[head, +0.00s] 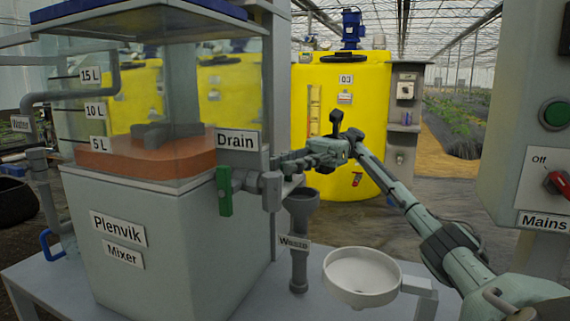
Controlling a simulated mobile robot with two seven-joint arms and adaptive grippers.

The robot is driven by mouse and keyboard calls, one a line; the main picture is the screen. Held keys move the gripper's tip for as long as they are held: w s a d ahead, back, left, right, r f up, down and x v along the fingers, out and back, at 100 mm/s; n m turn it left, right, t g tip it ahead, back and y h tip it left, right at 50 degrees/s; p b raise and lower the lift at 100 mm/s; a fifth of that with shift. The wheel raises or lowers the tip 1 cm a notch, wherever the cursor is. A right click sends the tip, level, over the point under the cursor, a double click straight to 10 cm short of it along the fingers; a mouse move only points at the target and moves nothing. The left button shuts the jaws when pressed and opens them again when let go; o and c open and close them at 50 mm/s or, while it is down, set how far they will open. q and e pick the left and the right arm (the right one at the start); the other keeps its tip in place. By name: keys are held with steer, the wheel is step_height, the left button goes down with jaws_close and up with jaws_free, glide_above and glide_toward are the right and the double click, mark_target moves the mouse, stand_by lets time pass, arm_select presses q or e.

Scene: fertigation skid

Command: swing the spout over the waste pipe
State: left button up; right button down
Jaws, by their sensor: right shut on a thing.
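The drain spout (271,191) is grey and leaves the mixer's drain valve at the right of the tank, beside the "Drain" label. Its green valve handle (224,191) hangs down. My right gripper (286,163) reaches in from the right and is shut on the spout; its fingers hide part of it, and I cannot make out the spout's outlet. The waste pipe (299,262), labelled "Waste", is a grey upright pipe with a funnel top, just right of the spout joint and below my gripper. I cannot tell whether the outlet is over the funnel. My left gripper is out of view.
A white round bowl (362,274) on a bracket stands right of the waste pipe. The Plenvik mixer (160,240) holds orange liquid near the 5 L mark. A mains panel (533,130) stands at the right edge. A yellow tank (365,100) is behind.

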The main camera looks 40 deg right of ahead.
steer(key=shift+w, duration=0.1)
steer(key=c, duration=1.2)
jaws_free()
steer(key=shift+w, duration=0.1)
step_height(320, 180, up, 10)
